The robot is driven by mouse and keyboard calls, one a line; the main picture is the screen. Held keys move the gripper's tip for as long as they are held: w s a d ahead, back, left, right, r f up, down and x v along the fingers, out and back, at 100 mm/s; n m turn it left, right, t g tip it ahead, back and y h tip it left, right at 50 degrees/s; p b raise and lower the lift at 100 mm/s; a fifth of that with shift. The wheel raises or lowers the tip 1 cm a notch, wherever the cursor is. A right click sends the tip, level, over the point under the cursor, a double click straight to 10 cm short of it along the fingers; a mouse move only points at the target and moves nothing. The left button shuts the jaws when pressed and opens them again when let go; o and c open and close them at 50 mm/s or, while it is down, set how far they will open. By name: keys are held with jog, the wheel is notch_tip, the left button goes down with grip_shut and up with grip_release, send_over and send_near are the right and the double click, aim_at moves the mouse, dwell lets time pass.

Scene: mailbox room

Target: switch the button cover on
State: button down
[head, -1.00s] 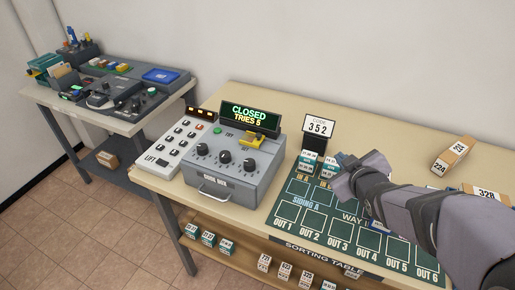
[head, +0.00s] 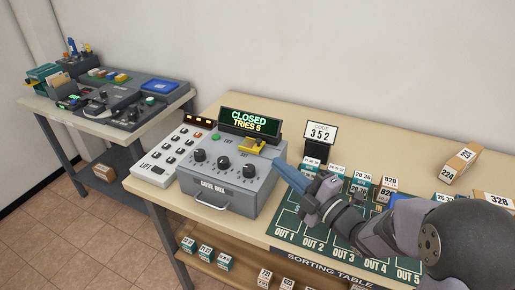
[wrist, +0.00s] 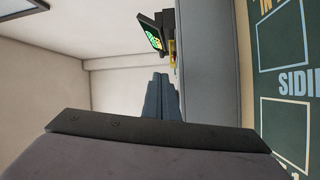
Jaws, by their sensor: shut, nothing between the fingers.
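The grey code box (head: 232,183) stands on the sorting table, with three black knobs on its sloped top. The yellow button cover (head: 251,146) sits at the upper right of that top, below the display (head: 250,122) reading CLOSED, TRIES 5. Whether the cover is up or down is too small to tell. My gripper (head: 279,165) is shut and empty. Its blue-grey fingers are at the right side of the box, apart from the cover, to its lower right. In the wrist view the fingers (wrist: 162,85) point toward the yellow cover (wrist: 172,53) and the display (wrist: 150,33).
A white LIFT keypad (head: 172,154) stands left of the box. The green sorting mat (head: 290,222) lies under my arm. A second table (head: 60,112) is at the left.

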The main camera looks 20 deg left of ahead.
aim_at(261, 158)
dwell(0.4)
jog(key=shift+p+x, duration=1.3)
jog(key=shift+x, duration=3.7)
jog(key=shift+d+f+b, duration=0.1)
jog(key=shift+d+b, duration=0.3)
jog(key=shift+d, duration=0.05)
jog(key=d+b, duration=0.2)
jog(key=d, duration=0.2)
jog(key=shift+d, duration=0.35)
jog(key=b+v, duration=0.2)
jog(key=v, duration=0.8)
jog(key=shift+b, duration=0.35)
